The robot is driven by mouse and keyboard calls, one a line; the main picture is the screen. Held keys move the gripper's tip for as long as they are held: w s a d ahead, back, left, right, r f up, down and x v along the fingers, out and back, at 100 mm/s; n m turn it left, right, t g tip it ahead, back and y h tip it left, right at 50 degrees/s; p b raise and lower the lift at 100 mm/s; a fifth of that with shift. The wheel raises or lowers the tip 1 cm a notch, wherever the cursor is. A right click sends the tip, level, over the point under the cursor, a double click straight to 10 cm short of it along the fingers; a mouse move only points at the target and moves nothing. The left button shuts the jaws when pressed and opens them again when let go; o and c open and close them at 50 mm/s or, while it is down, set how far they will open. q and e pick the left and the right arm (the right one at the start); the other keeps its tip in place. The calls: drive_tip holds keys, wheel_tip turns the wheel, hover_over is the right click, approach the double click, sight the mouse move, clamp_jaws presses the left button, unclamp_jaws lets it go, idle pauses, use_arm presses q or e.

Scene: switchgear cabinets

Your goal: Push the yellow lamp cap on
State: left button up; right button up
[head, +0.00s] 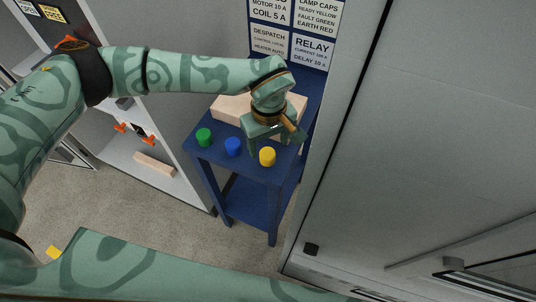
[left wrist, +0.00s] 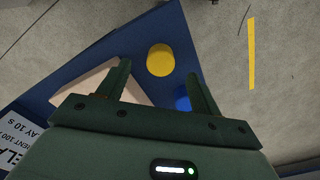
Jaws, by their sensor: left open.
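The yellow lamp cap (head: 267,156) stands on the blue table (head: 259,173) near its front right corner. My left gripper (head: 275,144) is open and empty, pointing down over the table just behind the cap. In the left wrist view the yellow cap (left wrist: 160,60) appears between and slightly beyond the two open fingertips (left wrist: 156,70), with no clear contact. A blue cap (head: 233,146) and a green cap (head: 204,137) stand in a row to its left. In the left wrist view one finger partly hides the blue cap (left wrist: 182,97). I cannot make out a lamp without a cap.
A pale wooden block (head: 232,109) lies behind the caps, partly hidden by my gripper. A sign board (head: 297,30) stands behind the table. A grey cabinet panel (head: 430,130) rises close on the right. An open grey cabinet (head: 150,171) with a shelf is on the left.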

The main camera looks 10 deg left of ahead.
sight(268, 153)
use_arm(q)
wheel_tip(268, 153, down, 6)
drive_tip(key=shift+a+r+b, duration=0.15)
drive_tip(key=shift+r+b, duration=0.1)
drive_tip(key=shift+b, duration=0.45)
drive_tip(key=c, duration=1)
